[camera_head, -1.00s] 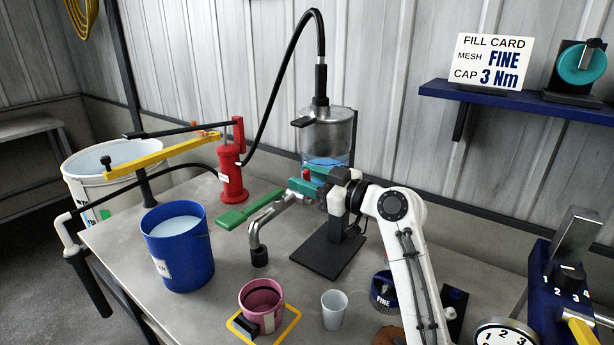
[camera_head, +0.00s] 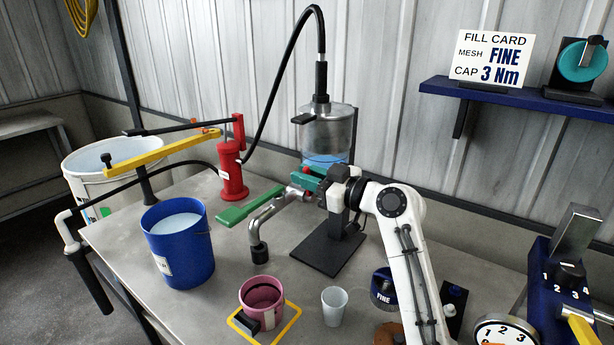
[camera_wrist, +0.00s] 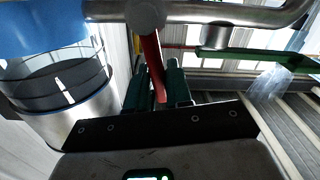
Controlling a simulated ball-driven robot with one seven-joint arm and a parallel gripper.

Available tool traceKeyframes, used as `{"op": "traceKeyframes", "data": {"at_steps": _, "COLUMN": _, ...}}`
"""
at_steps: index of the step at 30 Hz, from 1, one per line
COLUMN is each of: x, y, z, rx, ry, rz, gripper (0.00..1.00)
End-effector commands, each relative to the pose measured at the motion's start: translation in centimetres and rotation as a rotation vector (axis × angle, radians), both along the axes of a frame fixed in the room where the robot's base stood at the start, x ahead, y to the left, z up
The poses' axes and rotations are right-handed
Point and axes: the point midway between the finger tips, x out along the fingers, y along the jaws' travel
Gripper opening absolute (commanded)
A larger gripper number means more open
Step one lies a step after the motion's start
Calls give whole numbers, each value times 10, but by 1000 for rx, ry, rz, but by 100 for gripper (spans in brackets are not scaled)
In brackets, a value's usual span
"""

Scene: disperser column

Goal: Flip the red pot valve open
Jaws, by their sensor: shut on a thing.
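The red valve lever (camera_head: 307,170) is on the metal outlet pipe (camera_head: 267,208) below the clear pot (camera_head: 327,133), which holds blue liquid. In the wrist view the red lever (camera_wrist: 152,58) runs down from the pipe (camera_wrist: 210,12) between the teal fingers of my gripper (camera_wrist: 159,88). My gripper (camera_head: 308,180) is shut on the lever beside the pot's outlet. In the head view the fingers and wrist hide part of the valve. The pink cup (camera_head: 262,297) stands on the table near the pipe's black-tipped end, a little towards the front.
A blue bucket (camera_head: 180,248) stands left of the pipe. A green handle (camera_head: 248,205) reaches out behind the pipe. A red pump (camera_head: 231,172) stands behind. A white cup (camera_head: 334,305) and a blue FINE container (camera_head: 384,287) stand near my arm. A dial unit is at right.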

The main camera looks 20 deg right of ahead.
Motion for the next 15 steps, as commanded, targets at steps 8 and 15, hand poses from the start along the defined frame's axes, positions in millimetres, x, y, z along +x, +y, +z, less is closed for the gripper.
{"op": "traceKeyframes", "data": {"at_steps": 8, "x": -1, "y": 1, "z": -4, "rx": -15, "ry": -11, "rz": 0, "gripper": 0}}
{"op": "traceKeyframes", "data": {"at_steps": 15, "x": -5, "y": 6, "z": -10, "rx": -115, "ry": -83, "rz": 0, "gripper": 0}}
